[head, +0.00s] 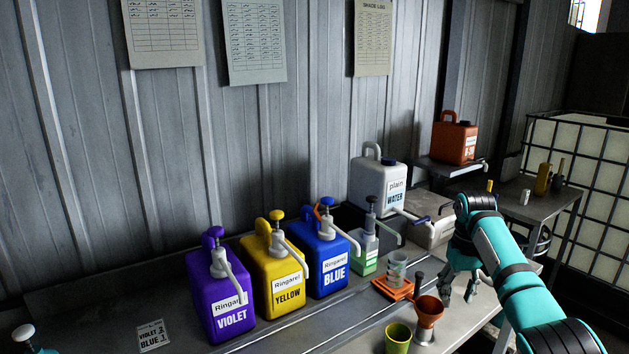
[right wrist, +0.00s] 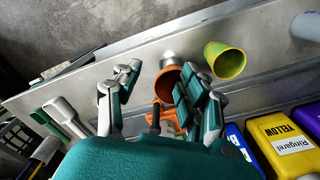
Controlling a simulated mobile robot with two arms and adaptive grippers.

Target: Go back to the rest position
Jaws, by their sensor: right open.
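My right gripper (head: 459,296) is open and empty above the right part of the bench. Its arm comes in from the lower right. In the right wrist view the spread fingers of my right gripper (right wrist: 160,78) show with nothing held between them. An orange funnel-like cup (head: 428,312) is just left of the gripper in the head view and shows beyond the fingers in the wrist view (right wrist: 168,84), partly hidden. A yellow-green cup (head: 397,339) is at the front edge of the view. I do not see my left gripper.
Violet (head: 222,300), yellow (head: 278,282) and blue (head: 324,266) pump jugs line the bench. A clear cup (head: 397,268) stands on an orange device (head: 391,289). A white water jug (head: 378,185) and orange-red jug (head: 455,140) stand behind. A caged tank (head: 585,170) is at right.

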